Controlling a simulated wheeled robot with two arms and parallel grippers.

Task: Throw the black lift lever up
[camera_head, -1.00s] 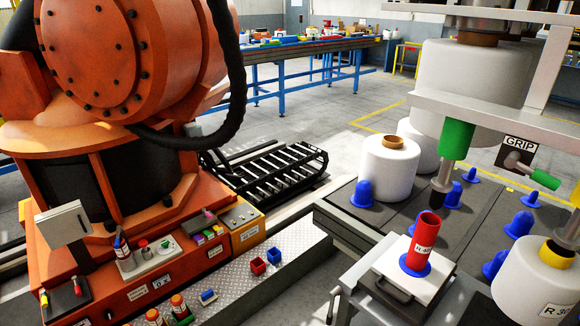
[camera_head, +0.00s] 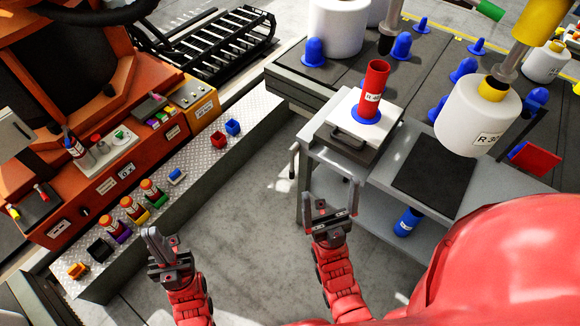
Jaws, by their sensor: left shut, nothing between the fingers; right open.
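I cannot make out a lever that is clearly the black lift lever. A green-handled lever (camera_head: 489,10) is cut by the top edge at the right. A dark slanted bar (camera_head: 519,128) shows beside a red plate (camera_head: 534,158) at the right; I cannot tell whether it is a lever. My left gripper (camera_head: 154,236) is shut and empty, above the floor beside the metal-plated ledge. My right gripper (camera_head: 331,192) is open and empty, in front of the grey stand and well apart from the green handle.
A red tube (camera_head: 374,90) stands on a white block (camera_head: 338,124) on the grey stand (camera_head: 392,178). A white bobbin (camera_head: 478,122) hangs to its right. Small coloured parts lie on the ledge (camera_head: 195,165). A blue tube (camera_head: 407,222) is on the lower shelf. My red body fills the lower right.

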